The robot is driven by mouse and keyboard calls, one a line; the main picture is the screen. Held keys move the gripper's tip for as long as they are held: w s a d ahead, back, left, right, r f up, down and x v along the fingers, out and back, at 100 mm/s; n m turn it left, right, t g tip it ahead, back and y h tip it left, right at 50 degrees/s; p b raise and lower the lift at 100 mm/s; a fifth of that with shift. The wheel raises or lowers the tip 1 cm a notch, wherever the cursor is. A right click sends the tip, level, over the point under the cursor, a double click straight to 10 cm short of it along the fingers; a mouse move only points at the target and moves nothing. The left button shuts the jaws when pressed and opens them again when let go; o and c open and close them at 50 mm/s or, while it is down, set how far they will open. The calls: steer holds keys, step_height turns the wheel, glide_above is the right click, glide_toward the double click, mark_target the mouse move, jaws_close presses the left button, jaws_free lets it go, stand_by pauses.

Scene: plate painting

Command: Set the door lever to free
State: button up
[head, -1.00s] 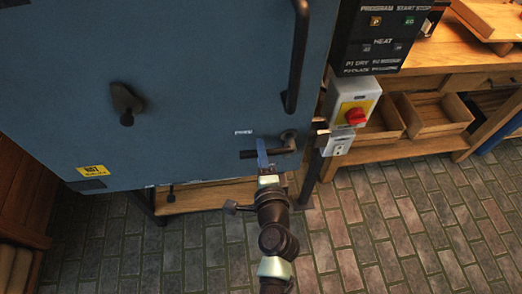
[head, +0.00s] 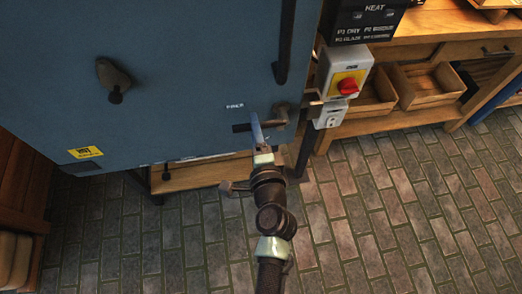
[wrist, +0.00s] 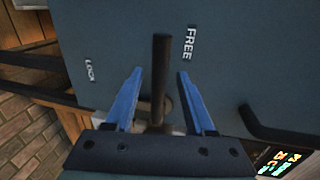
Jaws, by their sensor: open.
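The door lever (head: 241,128) is a dark bar on a metal pivot (head: 281,108), low on the blue door near its right edge. It points left in the head view. In the wrist view the lever (wrist: 160,65) stands upright in the picture, closer to the FREE label (wrist: 190,43) than to the LOCK label (wrist: 90,70). My gripper (wrist: 160,75) is open, with one blue finger on each side of the lever and visible gaps to both. In the head view my gripper (head: 254,120) is at the lever; the LOCK label cannot be made out there.
A grey switch box with a red knob (head: 347,87) stands right of the door, below a black control panel (head: 365,22). A long dark door handle (head: 285,45) is above the lever. A wooden workbench (head: 440,52) is at right. The brick floor (head: 390,190) is clear in front.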

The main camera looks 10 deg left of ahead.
steer(key=b+v, duration=0.1)
steer(key=v, duration=1)
steer(key=shift+s+d, duration=0.1)
steer(key=shift+s, duration=0.1)
